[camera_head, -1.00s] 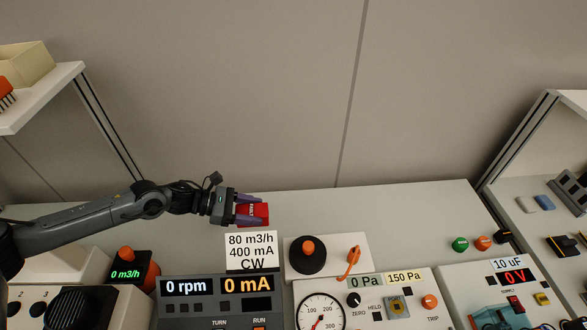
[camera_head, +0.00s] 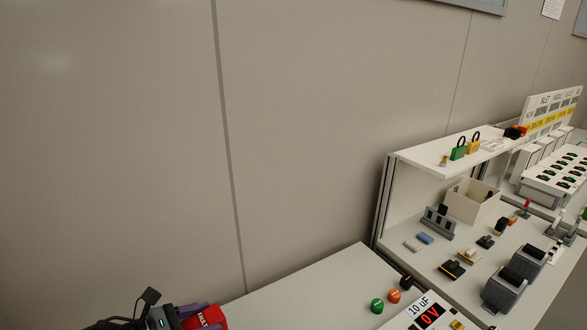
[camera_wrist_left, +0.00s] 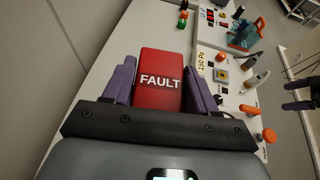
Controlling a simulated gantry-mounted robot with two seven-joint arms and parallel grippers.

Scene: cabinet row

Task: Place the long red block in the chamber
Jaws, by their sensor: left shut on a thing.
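My left gripper (camera_head: 188,318) enters at the bottom left of the head view. Its purple fingers are shut on a red block (camera_head: 209,317), partly cut off by the frame edge. In the left wrist view the red block (camera_wrist_left: 160,88) lies between both fingers (camera_wrist_left: 159,68), its white FAULT lettering facing the camera. It is held above the bench. At the right edge of that view are dark parts (camera_wrist_left: 299,95) that look like my right gripper, too small and dim to read. I cannot identify a chamber in these views.
The white bench (camera_head: 300,290) has a clear strip along the wall.

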